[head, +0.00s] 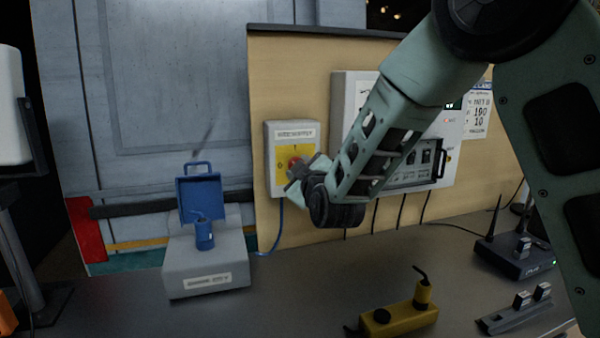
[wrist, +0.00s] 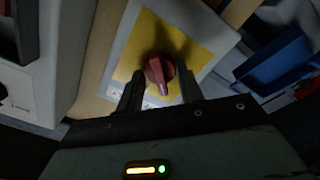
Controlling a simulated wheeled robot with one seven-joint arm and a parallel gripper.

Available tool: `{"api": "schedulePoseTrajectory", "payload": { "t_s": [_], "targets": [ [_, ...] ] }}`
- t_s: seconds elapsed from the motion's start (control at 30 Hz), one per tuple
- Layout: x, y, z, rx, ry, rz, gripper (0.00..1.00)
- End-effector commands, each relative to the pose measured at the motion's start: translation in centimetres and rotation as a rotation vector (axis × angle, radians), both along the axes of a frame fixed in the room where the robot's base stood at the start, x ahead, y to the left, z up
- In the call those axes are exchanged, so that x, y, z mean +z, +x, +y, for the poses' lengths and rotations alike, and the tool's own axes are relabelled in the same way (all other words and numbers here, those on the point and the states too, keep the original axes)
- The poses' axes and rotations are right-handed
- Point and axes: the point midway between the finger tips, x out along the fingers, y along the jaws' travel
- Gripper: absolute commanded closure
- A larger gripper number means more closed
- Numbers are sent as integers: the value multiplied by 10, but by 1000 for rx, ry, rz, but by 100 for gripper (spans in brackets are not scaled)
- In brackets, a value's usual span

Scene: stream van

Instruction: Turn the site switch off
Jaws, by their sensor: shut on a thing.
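The site switch is a red rotary knob (head: 294,162) on a yellow plate (head: 283,183), on the front of a light grey box (head: 271,135) fixed to the tan board. The plate has small marks beside and above the knob. In the wrist view the red knob (wrist: 158,72) sits between my two dark fingers, with a pale pointer line toward the bottom of the picture. My gripper (head: 301,176) is shut on the knob; it also shows in the wrist view (wrist: 161,88). It partly covers the knob in the head view, so I cannot tell which mark the pointer faces.
A larger white panel (head: 345,92) is right of the switch box, behind my arm. On the bench are a grey block (head: 207,268) with an open blue cover (head: 200,198), a yellow tool (head: 400,317) and a black router (head: 512,262). The bench's middle is clear.

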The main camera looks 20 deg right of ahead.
Motion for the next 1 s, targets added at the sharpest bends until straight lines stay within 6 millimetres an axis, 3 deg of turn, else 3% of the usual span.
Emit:
{"api": "schedulePoseTrajectory", "payload": {
  "t_s": [0.6, 1.0],
  "targets": [
    [0, 0, 1, 2, -562, 2, 86],
    [-1, 0, 1, 3, -774, 3, 86]
  ]
}}
